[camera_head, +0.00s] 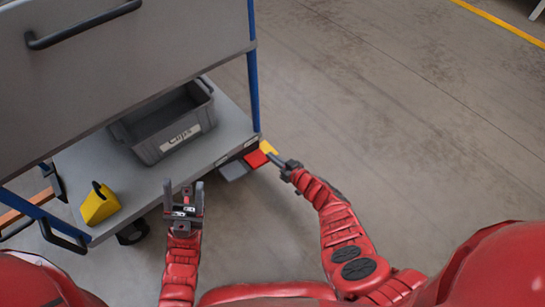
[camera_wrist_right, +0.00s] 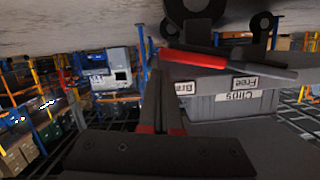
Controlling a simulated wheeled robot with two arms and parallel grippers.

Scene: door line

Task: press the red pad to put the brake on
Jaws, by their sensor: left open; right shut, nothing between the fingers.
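The red pad (camera_head: 255,158) sticks out low at the near right corner of the grey trolley (camera_head: 225,135). In the right wrist view, which is turned over, the red pad (camera_wrist_right: 195,59) shows edge-on beside a dark grey pad (camera_wrist_right: 250,68). My right gripper (camera_head: 272,159) is shut and empty, its tip just right of the red pad; I cannot tell whether they touch. Its closed fingers also show in the right wrist view (camera_wrist_right: 162,105). My left gripper (camera_head: 184,197) is open and empty in front of the trolley's near edge.
A grey bin marked Clips (camera_head: 170,148) and a yellow holder (camera_head: 100,203) stand on the trolley's lower deck. A yellow part (camera_head: 267,147) sits beside the red pad. Labels reading "Free" and partly "Bra" show by the pads.

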